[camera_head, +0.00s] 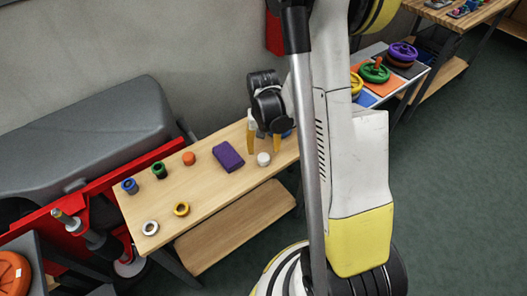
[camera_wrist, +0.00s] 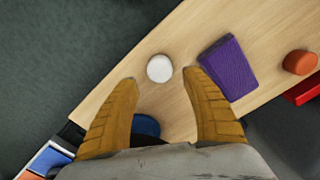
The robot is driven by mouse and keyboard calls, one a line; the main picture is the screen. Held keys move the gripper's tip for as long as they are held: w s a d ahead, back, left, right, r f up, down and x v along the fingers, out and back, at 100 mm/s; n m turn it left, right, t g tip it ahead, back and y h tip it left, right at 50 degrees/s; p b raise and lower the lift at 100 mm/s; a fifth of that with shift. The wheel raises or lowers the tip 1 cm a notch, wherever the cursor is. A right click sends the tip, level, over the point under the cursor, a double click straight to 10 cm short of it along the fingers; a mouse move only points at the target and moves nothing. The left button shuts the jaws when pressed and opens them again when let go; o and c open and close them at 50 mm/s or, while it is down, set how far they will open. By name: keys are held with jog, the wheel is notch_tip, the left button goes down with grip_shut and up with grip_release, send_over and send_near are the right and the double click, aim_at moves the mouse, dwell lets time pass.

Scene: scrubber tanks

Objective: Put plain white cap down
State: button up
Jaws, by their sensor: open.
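The plain white cap (camera_head: 263,159) stands on the wooden bench (camera_head: 205,205) near its right end. In the wrist view the white cap (camera_wrist: 160,68) lies on the bench just beyond the fingertips and between their lines, apart from both. My gripper (camera_head: 264,148) is open and empty above the bench, its yellow fingers pointing down. The spread fingers also show in the wrist view (camera_wrist: 158,82).
A purple block (camera_head: 228,156) lies left of the cap; in the wrist view it is close to the right finger. An orange cap (camera_head: 189,158), green (camera_head: 159,170) and blue (camera_head: 130,186) pieces, and yellow (camera_head: 181,209) and white (camera_head: 150,228) rings stand farther left. A blue round thing (camera_wrist: 146,128) is between my fingers.

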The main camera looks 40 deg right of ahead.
notch_tip(320, 180, up, 7)
jog(key=p, duration=0.2)
notch_tip(320, 180, up, 12)
jog(key=n+t, duration=0.3)
send_over(263, 157)
jog(key=s+a, duration=0.3)
jog(key=a, duration=0.4)
jog(key=s+a+r+n+t, duration=0.2)
jog(key=s+a+r+t, duration=0.2)
jog(key=s+a+r, duration=0.3)
jog(key=shift+n, duration=0.3)
